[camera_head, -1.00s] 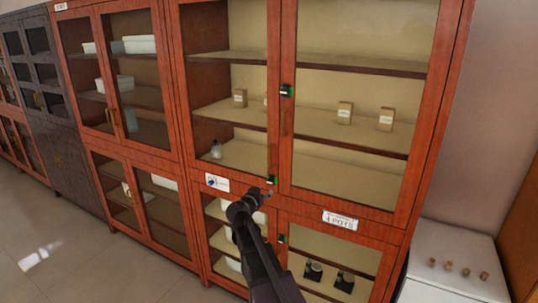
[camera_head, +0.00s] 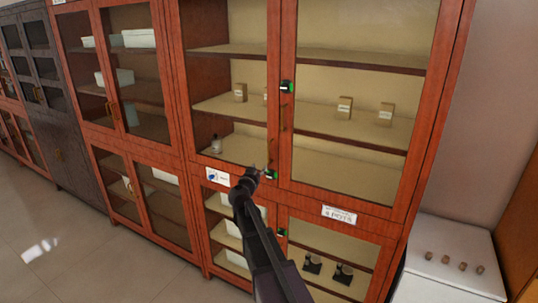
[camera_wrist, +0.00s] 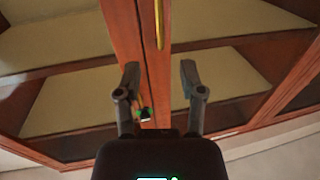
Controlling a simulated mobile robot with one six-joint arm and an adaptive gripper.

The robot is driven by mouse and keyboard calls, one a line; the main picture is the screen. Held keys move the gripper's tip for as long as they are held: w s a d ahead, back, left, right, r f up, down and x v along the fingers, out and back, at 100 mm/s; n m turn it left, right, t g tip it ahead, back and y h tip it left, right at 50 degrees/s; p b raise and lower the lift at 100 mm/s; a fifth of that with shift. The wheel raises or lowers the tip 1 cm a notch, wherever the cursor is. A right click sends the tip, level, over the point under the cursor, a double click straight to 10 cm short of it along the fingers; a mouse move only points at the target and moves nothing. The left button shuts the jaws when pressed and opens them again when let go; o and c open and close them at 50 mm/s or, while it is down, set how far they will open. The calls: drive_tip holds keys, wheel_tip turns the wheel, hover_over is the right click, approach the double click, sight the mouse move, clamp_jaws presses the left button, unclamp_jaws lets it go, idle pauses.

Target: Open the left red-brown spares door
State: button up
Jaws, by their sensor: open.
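The red-brown cabinet has a glazed upper left door (camera_head: 274,50) beside a glazed upper right door (camera_head: 436,90); both look shut. A small label (camera_head: 217,176) sits below the left door, its text too small to read. My gripper (camera_head: 266,172) is near the bottom of the seam between the doors. In the wrist view my gripper (camera_wrist: 158,78) has its two fingers apart with nothing held between them. A brass handle (camera_wrist: 159,25) runs upright ahead, beyond the fingertips in the picture. I cannot tell whether the fingers touch the door.
Black-and-green latches (camera_head: 287,87) sit along the seam. Lower glazed doors carry a "POTS" label (camera_head: 339,214). Small boxes (camera_head: 344,107) and a bottle (camera_head: 216,144) stand on the shelves. A white surface (camera_head: 450,250) is at right; open floor (camera_head: 60,240) is at left.

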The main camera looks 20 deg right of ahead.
sight(269, 160)
drive_tip(key=x, duration=1.3)
clamp_jaws()
